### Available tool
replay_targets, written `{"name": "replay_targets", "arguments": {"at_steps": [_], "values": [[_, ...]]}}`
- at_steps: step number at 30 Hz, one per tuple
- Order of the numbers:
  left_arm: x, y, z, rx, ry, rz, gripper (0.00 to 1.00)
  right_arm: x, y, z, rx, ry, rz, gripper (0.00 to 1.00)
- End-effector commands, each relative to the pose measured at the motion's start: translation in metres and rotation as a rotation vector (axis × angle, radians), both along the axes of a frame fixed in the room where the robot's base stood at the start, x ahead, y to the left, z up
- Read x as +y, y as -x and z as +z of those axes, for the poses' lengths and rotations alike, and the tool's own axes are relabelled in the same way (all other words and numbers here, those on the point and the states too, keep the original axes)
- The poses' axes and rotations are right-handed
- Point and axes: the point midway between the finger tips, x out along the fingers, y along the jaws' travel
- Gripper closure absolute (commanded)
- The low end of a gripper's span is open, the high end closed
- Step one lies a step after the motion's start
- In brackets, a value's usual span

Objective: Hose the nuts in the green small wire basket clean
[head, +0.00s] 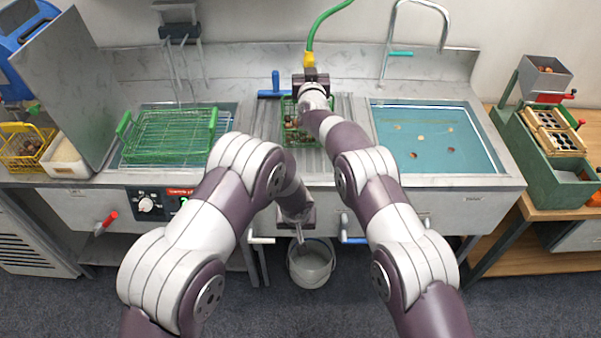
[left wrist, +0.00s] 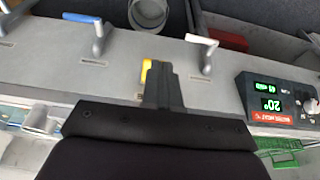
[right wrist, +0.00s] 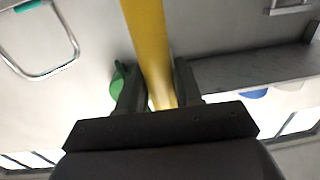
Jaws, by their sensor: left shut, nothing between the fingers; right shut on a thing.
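The small green wire basket (head: 284,108) with brown nuts (head: 291,137) in it stands on the ribbed steel drainboard between the two sinks. My right forearm hides part of it. My right gripper (head: 310,74) is just behind the basket and shut on the yellow nozzle (head: 309,59) of a green hose (head: 321,19). In the right wrist view the yellow nozzle (right wrist: 148,45) runs between the fingers. Whether water flows cannot be told. My left gripper (head: 299,232) is low in front of the counter, shut and empty; it also shows in the left wrist view (left wrist: 158,85).
A large green wire basket (head: 170,135) sits over the left basin. The right basin (head: 440,150) holds water with several floating bits. A blue-handled tool (head: 275,85) lies behind the small basket. White (head: 262,240) and blue (head: 352,240) levers and a bucket (head: 311,264) are near my left gripper.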

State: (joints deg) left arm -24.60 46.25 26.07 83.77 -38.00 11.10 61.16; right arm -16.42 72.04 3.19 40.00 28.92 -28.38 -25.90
Motion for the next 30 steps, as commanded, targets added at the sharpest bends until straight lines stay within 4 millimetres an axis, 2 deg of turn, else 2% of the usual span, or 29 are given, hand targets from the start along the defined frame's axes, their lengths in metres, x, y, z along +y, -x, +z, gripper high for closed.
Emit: {"name": "replay_targets", "arguments": {"at_steps": [2,5,9,12,14,17,25,30], "values": [[0.002,0.000,-0.002,0.004,-0.002,0.004,1.00,0.000,0.000,0.001,-0.002,0.000,0.000,1.00],[0.003,-0.020,0.004,-0.022,0.017,0.042,1.00,0.000,0.000,0.001,-0.002,0.000,0.000,1.00],[0.005,-0.058,0.032,-0.050,0.035,0.107,1.00,0.000,0.000,0.001,-0.001,0.000,0.000,1.00],[0.005,-0.072,0.051,-0.041,0.032,0.094,1.00,0.000,0.000,0.001,-0.002,0.000,0.000,1.00],[0.002,-0.072,0.059,-0.024,0.026,0.063,1.00,0.000,0.000,0.001,-0.002,0.000,0.000,1.00],[0.004,-0.066,0.057,0.004,0.005,0.013,1.00,0.000,0.000,0.001,-0.002,0.000,0.000,1.00],[0.004,-0.066,0.057,0.003,0.000,0.000,1.00,0.000,0.000,0.001,-0.002,0.000,0.000,1.00],[0.004,-0.069,0.045,0.004,-0.001,0.000,1.00,0.000,0.000,0.001,-0.002,0.000,0.000,1.00]]}}
